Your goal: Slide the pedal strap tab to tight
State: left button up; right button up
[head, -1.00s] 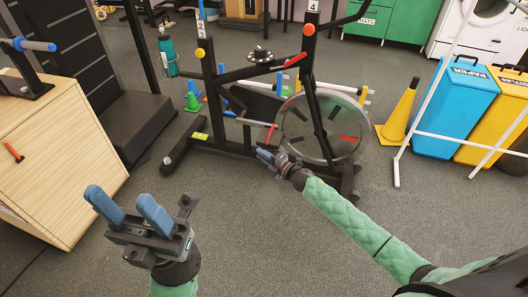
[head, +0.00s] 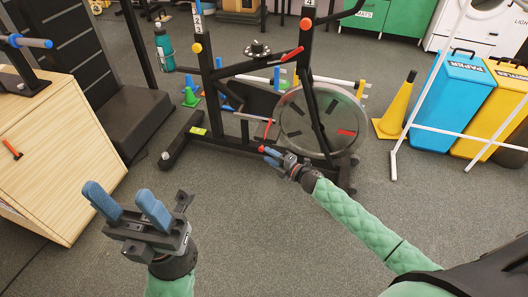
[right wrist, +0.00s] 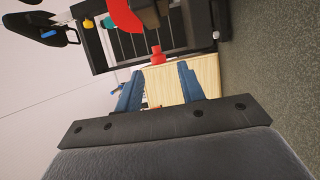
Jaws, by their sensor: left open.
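The black exercise bike (head: 250,142) stands in the middle of the head view, with a grey flywheel disc. A red strap-like piece (head: 268,128) hangs low on it. A small red tab (head: 262,149) shows at the fingertips of my right gripper (head: 268,153). In the right wrist view, the red tab (right wrist: 157,55) appears beyond and between the fingertips of the right gripper (right wrist: 157,73), below a larger red piece (right wrist: 122,14). The right fingers are apart; I cannot tell whether they touch the tab. My left gripper (head: 120,197) is open and empty over the floor.
A wooden cabinet (head: 55,150) stands at the left. A yellow cone (head: 396,108), white frame poles (head: 425,90) and blue (head: 445,105) and yellow bins (head: 490,110) stand at the right. The grey floor in front of the bike is clear.

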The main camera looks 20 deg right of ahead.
jog(key=v, duration=0.2)
jog(key=shift+s+d, duration=0.2)
jog(key=shift+s, duration=0.15)
dwell(0.4)
